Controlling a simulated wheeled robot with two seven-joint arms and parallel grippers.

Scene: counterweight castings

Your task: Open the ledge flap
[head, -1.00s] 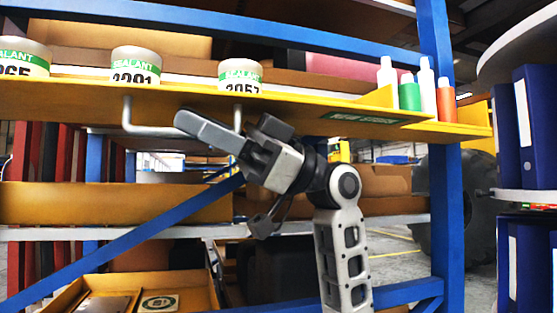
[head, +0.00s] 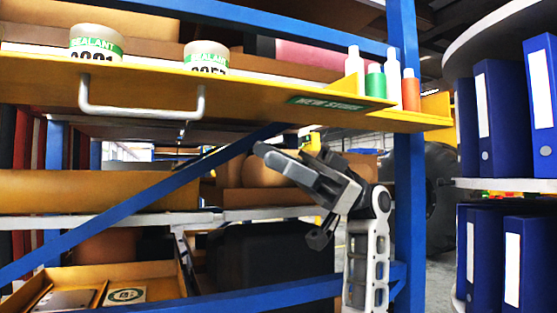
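The ledge flap (head: 140,90) is a long yellow panel across the upper part of the rack, with a pale U-shaped handle (head: 140,112) hanging along its front. A green "NEW STOCK" label (head: 325,103) is on its right part. The flap appears shut, but its exact angle is hard to judge. My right gripper (head: 284,146) is below the flap and to the right of the handle, apart from it and empty. Its fingers point up and left and appear spread. My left gripper is not in view.
Two sealant tubs (head: 95,43) stand above the flap's edge. White, green and orange bottles (head: 376,82) stand at its right end. A blue diagonal brace (head: 120,215) and a blue post (head: 408,190) frame the space around my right arm. Blue binders (head: 497,110) fill shelves at right.

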